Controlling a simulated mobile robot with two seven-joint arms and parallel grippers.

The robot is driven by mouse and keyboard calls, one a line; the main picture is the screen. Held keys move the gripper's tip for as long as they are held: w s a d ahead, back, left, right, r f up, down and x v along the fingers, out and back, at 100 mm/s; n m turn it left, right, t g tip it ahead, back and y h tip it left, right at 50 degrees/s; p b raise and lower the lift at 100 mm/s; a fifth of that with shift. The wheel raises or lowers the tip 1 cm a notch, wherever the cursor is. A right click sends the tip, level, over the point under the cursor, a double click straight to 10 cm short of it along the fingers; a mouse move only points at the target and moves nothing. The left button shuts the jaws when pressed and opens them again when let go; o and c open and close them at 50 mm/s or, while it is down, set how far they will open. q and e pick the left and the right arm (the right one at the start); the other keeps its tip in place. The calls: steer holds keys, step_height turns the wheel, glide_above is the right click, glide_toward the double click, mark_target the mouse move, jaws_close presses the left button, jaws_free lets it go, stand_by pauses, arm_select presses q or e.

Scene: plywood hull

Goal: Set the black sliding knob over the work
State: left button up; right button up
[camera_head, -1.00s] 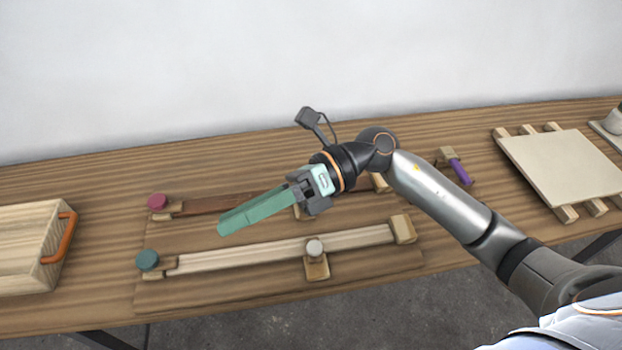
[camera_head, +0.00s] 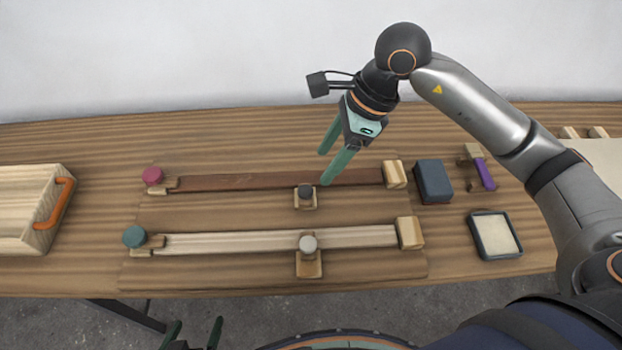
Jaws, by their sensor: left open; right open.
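The black sliding knob (camera_head: 305,190) sits on a small wooden block at the front edge of the dark wood strip (camera_head: 250,182), about two thirds along it. My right gripper (camera_head: 326,168) is open and empty, its green fingers angled down just above the strip, right of and behind the knob. It looks apart from the knob. A similar white knob (camera_head: 308,244) sits on its block at the pale strip (camera_head: 220,241) in front. My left gripper (camera_head: 197,330) shows only its open fingertips at the bottom edge, below the bench.
A red knob (camera_head: 153,176) and a teal knob (camera_head: 133,236) stand at the strips' left ends. A dark block (camera_head: 433,181), a purple-handled tool (camera_head: 484,172) and a small tray (camera_head: 471,237) lie right. A wooden box (camera_head: 25,209) is far left.

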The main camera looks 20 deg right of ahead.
mark_target(307, 190)
steer(key=x, duration=0.8)
steer(key=shift+p, duration=0.3)
jaws_close()
